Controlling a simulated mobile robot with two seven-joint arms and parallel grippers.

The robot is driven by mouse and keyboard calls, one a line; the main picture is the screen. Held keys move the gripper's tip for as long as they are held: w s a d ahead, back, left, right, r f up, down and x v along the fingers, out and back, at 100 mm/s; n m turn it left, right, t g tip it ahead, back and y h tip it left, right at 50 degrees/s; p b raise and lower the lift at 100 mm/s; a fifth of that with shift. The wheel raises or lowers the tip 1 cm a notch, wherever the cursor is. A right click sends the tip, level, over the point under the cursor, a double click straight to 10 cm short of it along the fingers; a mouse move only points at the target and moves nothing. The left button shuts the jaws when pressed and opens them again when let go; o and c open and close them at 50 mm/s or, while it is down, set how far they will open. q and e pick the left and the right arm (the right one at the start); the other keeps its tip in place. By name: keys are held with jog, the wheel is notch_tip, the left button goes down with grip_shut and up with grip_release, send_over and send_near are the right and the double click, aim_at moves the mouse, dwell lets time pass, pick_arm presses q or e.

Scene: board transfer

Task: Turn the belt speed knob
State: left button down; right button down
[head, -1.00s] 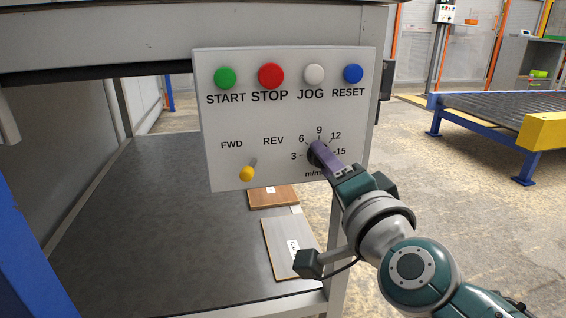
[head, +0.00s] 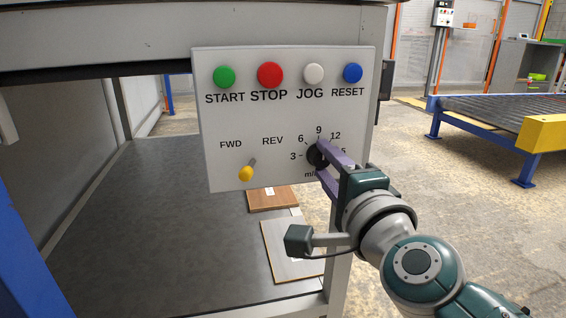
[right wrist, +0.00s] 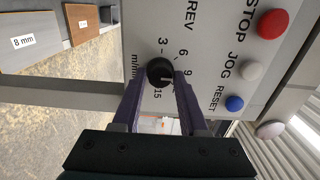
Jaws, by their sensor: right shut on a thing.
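The belt speed knob (head: 314,156) is a round black dial low on the right of the white control panel (head: 222,118), with a scale from 3 to 15 around it. My right gripper (head: 321,152) is shut on it with its purple fingers. In the right wrist view the knob (right wrist: 158,71) sits between the two fingertips (right wrist: 161,79). A pale mark on the knob seems to point near 9, but it is small. In the head view the fingers and hand hide part of the scale near 15. My left gripper is not in view.
Above the knob are green START (head: 224,76), red STOP (head: 270,74), white JOG (head: 313,74) and blue RESET (head: 352,73) buttons. A yellow-tipped lever (head: 247,173) is left of the knob. Boards (head: 285,262) lie on the shelf below. A roller conveyor (head: 490,110) stands at right.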

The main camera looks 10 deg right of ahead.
jog(key=shift+c, duration=2.2)
grip_release()
jog(key=shift+s, duration=0.25)
jog(key=s+p, duration=0.3)
jog(key=s, duration=0.6)
jog(key=shift+s+d, duration=0.15)
jog(key=shift+s, duration=0.05)
